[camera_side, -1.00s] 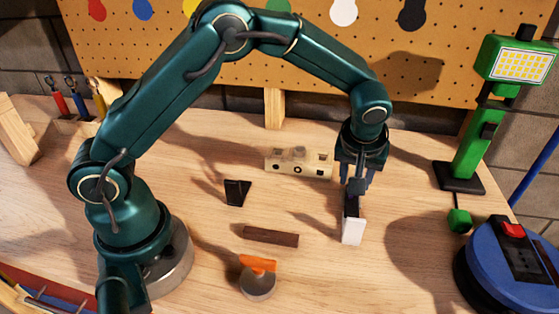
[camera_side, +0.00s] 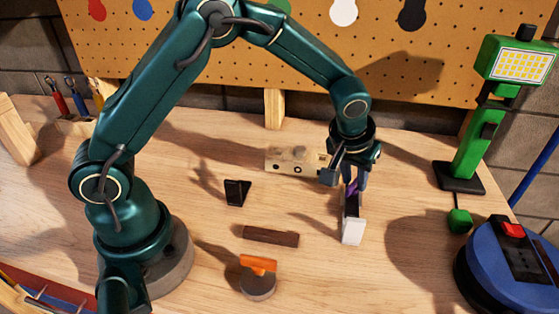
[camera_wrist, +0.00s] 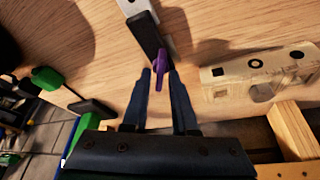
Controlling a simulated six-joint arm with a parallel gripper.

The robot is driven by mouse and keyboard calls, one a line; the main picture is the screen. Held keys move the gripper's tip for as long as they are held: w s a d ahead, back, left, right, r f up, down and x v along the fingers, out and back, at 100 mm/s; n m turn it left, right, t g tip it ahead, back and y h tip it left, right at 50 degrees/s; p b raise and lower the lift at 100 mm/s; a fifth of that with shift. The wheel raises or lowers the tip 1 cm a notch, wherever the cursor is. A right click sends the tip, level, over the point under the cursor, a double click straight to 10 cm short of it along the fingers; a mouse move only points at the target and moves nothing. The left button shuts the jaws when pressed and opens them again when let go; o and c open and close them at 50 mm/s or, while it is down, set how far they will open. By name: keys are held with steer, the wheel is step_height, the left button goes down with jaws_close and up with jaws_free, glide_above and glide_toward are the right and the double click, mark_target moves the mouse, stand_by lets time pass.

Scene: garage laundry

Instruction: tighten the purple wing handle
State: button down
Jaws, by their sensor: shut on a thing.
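The purple wing handle (camera_side: 352,188) sits at the far end of a black block with a white end (camera_side: 353,231), which lies on the wooden bench. In the wrist view the handle (camera_wrist: 160,63) shows as a slim purple bar between the fingertips, and the black body (camera_wrist: 144,36) lies beyond it. My gripper (camera_side: 354,185) reaches down from above and is shut on the handle. It also shows in the wrist view (camera_wrist: 157,72). The fingers hide part of the handle in the side view.
A beige block with holes (camera_side: 285,161) stands close behind-left of my gripper. A black wedge (camera_side: 237,192), a dark brown bar (camera_side: 270,236) and an orange-handled grey disc (camera_side: 257,283) lie left. A green lamp (camera_side: 470,150) and blue reel (camera_side: 490,275) stand right.

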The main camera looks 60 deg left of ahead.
steer(key=m, duration=0.2)
steer(key=m+h, duration=0.1)
steer(key=m, duration=0.1)
steer(key=m+h, duration=0.1)
steer(key=shift+a+m, duration=0.25)
steer(key=shift+m, duration=0.15)
steer(key=shift+w+r+m+g+h, duration=0.15)
steer(key=shift+m+h, duration=0.4)
steer(key=shift+m, duration=0.8)
steer(key=shift+f+m+g+h, duration=0.1)
steer(key=shift+m+g+h, duration=0.3)
steer(key=shift+m, duration=0.95)
steer(key=shift+r+h, duration=0.1)
steer(key=shift+h, duration=0.15)
steer(key=c, duration=0.9)
jaws_free()
steer(key=shift+c, duration=0.2)
